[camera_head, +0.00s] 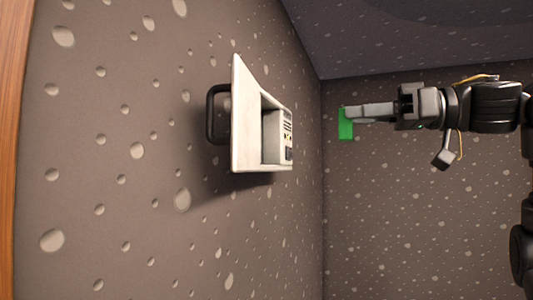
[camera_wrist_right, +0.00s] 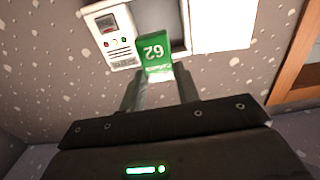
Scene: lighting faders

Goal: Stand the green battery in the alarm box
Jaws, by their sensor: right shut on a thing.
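The white alarm box (camera_head: 244,128) is mounted on the speckled wall in the head view, with an open recess and a panel of buttons. In the right wrist view its panel (camera_wrist_right: 110,38) shows a small screen and lights. My right gripper (camera_head: 350,113) is shut on the green battery (camera_head: 345,130), which hangs in free air to the right of the box. My left gripper is not in view.
A black handle (camera_head: 214,115) sticks out at the left of the box. A white flap or side plate (camera_wrist_right: 223,25) stands at the right of the recess in the right wrist view. A wooden strip (camera_head: 14,130) runs along the left edge. Space between battery and box is clear.

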